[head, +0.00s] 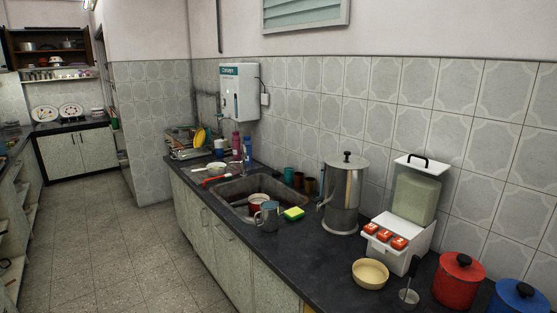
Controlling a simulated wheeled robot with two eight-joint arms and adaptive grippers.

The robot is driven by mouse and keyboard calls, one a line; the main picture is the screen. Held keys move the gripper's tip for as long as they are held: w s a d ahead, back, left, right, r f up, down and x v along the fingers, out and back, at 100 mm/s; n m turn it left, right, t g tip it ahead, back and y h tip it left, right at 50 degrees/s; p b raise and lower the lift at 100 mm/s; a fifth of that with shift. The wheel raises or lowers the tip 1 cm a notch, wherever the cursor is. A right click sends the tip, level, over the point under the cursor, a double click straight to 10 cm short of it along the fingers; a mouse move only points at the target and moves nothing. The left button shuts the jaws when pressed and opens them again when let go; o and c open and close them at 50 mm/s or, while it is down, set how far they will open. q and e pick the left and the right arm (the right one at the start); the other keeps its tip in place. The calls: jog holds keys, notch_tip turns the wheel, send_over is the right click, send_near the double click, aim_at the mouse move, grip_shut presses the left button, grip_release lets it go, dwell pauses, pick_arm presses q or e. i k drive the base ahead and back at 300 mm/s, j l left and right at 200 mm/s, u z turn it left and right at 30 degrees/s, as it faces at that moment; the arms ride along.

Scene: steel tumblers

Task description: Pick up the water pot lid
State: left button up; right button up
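The water pot is a tall steel cylinder (342,200) standing on the dark counter, to the right of the sink. Its steel lid (346,162) sits on top of the pot and has a black knob in the middle. A small tap shows on the pot's left side. Neither of my grippers is in the head view, so I cannot see how they stand relative to the lid.
A white dispenser with a black-handled lid (411,162) stands right of the pot. A yellow bowl (370,274), a red canister (459,281) and a blue canister (519,299) are on the counter. The sink (236,190) holds dishes. The floor (125,240) on the left is clear.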

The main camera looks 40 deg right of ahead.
aim_at(346, 160)
jog(key=i+j+z, duration=0.25)
jog(key=i, duration=0.75)
jog(key=i+z, duration=0.2)
jog(key=z, duration=0.2)
jog(key=i+z, duration=0.2)
jog(key=z, duration=0.2)
jog(key=i+z, duration=0.2)
jog(key=z, duration=0.25)
